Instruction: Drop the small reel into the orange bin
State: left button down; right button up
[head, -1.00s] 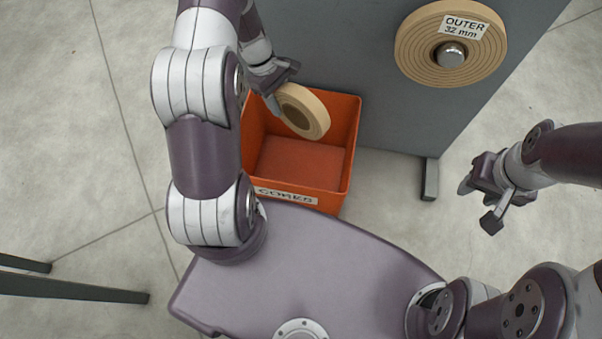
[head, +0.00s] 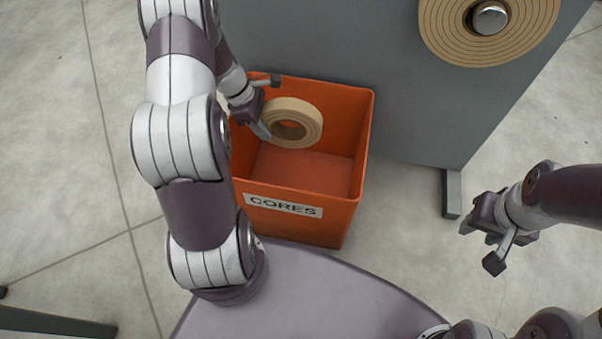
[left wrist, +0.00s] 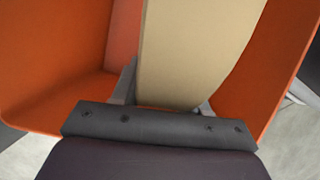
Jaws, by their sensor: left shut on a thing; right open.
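The small reel (head: 310,127) is a tan ring with an open middle. In the head view it is at the mouth of the orange bin (head: 362,150), over its left back part. My left gripper (head: 266,112) is shut on the reel's left side. In the left wrist view the reel (left wrist: 190,50) stands between the two fingers (left wrist: 165,100), with orange bin walls (left wrist: 50,50) on both sides. The bin carries a "CORES" label and its visible floor is bare. My right gripper (head: 490,240) is open and empty, right of the bin.
A grey panel (head: 400,110) stands behind the bin, with a foot (head: 452,195) at its lower right. A larger tan reel (head: 450,35) hangs on a metal spindle there. Dark bars (head: 55,322) lie at the lower left.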

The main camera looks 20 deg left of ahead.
pick_arm(q)
jog(key=shift+f, duration=0.1)
jog(key=shift+c, duration=2.4)
grip_release()
jog(key=p+v, duration=0.7)
jog(key=v, duration=0.5)
jog(key=shift+a+r, duration=0.15)
jog(key=shift+r, duration=0.15)
